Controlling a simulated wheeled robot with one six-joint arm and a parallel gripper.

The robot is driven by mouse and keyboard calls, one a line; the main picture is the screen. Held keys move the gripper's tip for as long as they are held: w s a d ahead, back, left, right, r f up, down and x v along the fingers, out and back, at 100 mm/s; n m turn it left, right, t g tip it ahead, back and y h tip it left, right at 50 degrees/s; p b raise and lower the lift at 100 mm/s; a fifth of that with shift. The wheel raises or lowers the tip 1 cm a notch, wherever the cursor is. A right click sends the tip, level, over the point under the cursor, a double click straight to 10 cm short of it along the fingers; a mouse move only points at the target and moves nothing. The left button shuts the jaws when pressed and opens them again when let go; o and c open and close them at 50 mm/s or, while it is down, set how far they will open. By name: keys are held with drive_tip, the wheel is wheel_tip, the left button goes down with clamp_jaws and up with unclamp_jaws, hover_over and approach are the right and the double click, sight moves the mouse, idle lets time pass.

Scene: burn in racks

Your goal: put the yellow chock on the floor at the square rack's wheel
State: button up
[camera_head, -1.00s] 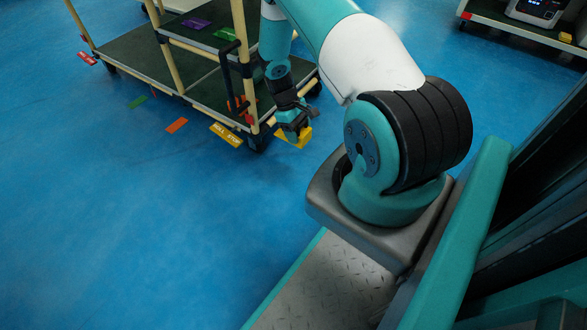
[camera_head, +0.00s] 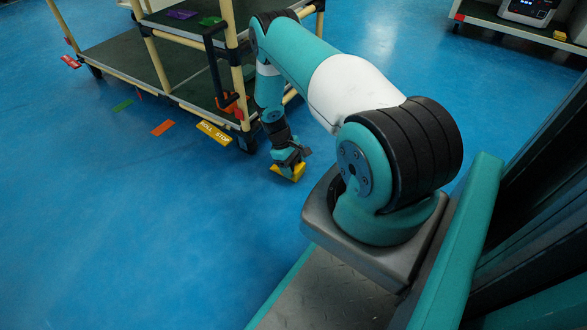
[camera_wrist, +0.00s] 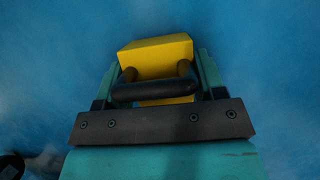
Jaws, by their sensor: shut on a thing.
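The yellow chock (camera_head: 288,172) is in my gripper (camera_head: 294,163), low over the blue floor. In the wrist view the chock (camera_wrist: 158,55) shows between the two teal fingers of my gripper (camera_wrist: 157,82), with a dark handle bar across it. I cannot tell whether the chock touches the floor. The rack (camera_head: 119,62) with green decks and cream posts stands to the left of my gripper. Its near corner wheel (camera_head: 247,143) is dark and sits left of the chock, with blue floor between them.
A yellow floor label (camera_head: 214,132) lies in front of the rack's near corner. An orange strip (camera_head: 162,128) and a green strip (camera_head: 122,105) lie farther left. Another rack (camera_head: 500,22) stands at the upper right. The floor in front is clear.

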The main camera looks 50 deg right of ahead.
drive_tip(key=shift+r, duration=0.1)
drive_tip(key=shift+f, duration=0.25)
drive_tip(key=o, duration=1.1)
drive_tip(key=shift+r, duration=0.15)
drive_tip(key=p+v, duration=0.4)
drive_tip(key=v, duration=0.3)
drive_tip(key=shift+r, duration=0.15)
drive_tip(key=shift+w+r+p, duration=0.1)
drive_tip(key=shift+r+p, duration=0.1)
drive_tip(key=shift+p, duration=0.1)
